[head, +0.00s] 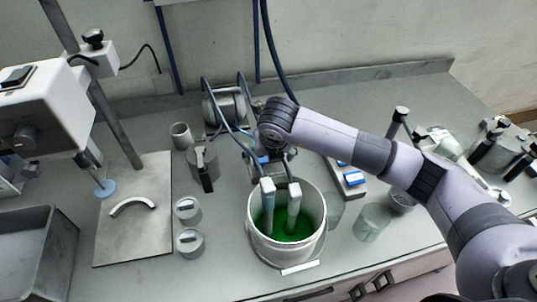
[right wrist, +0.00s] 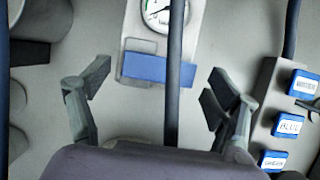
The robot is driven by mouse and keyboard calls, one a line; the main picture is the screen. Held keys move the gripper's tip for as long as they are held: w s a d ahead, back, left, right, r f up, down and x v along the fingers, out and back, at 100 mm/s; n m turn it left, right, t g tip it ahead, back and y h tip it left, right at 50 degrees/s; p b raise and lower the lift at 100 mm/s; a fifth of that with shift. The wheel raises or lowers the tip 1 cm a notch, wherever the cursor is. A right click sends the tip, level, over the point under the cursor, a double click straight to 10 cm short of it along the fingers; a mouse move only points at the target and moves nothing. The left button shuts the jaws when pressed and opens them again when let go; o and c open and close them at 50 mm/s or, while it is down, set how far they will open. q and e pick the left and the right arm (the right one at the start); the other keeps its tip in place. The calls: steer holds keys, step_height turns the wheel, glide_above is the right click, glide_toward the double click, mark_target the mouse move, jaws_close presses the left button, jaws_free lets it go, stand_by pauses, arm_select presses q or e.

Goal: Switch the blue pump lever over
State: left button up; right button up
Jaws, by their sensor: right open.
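A blue bar (right wrist: 150,67), which may be the pump lever, lies across a pale panel below a round gauge (right wrist: 158,12) in the right wrist view. A dark hose (right wrist: 173,110) hangs in front of it. In the head view a bit of blue (head: 262,159) shows beside my gripper. My right gripper (head: 275,157) is above the back of the pot, partly hidden by its wrist. In the wrist view its fingers (right wrist: 157,95) are wide apart with nothing held; the bar appears beyond them. Contact cannot be told. My left gripper is out of view.
A pot (head: 256,243) of green liquid, with two pale tubes in it, stands below my gripper. A box with several blue labels (right wrist: 290,125) stands to the right. A motor-like cylinder (head: 228,106), lidded jars (head: 188,243) and a glass beaker (head: 370,223) are nearby.

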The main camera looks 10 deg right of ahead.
stand_by(0.3)
steer(key=v, duration=1.2)
